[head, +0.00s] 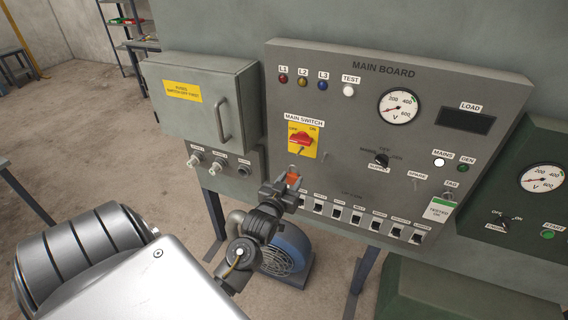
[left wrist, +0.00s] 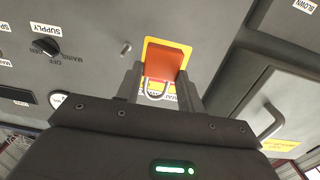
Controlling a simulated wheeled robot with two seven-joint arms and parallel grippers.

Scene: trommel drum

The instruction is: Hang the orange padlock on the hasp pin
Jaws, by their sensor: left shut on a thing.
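The orange padlock (head: 293,179) is between the fingers of my left gripper (head: 284,187), in front of the panel just below the main switch. In the left wrist view the padlock (left wrist: 167,62) sits between the two fingers (left wrist: 163,88), with its metal shackle pointing down in the picture. The red main switch handle (head: 301,139) is on a yellow plate. A small metal pin (head: 324,156) sticks out right of that plate and also shows in the left wrist view (left wrist: 126,47). I cannot tell whether it is the hasp pin. The padlock hides part of the yellow plate in the wrist view.
A row of breaker switches (head: 357,217) runs along the panel's lower edge, right of my gripper. A grey box (head: 206,101) with a protruding handle stands left of the panel. A blue round machine (head: 288,252) is below. A tag (head: 438,209) hangs at right.

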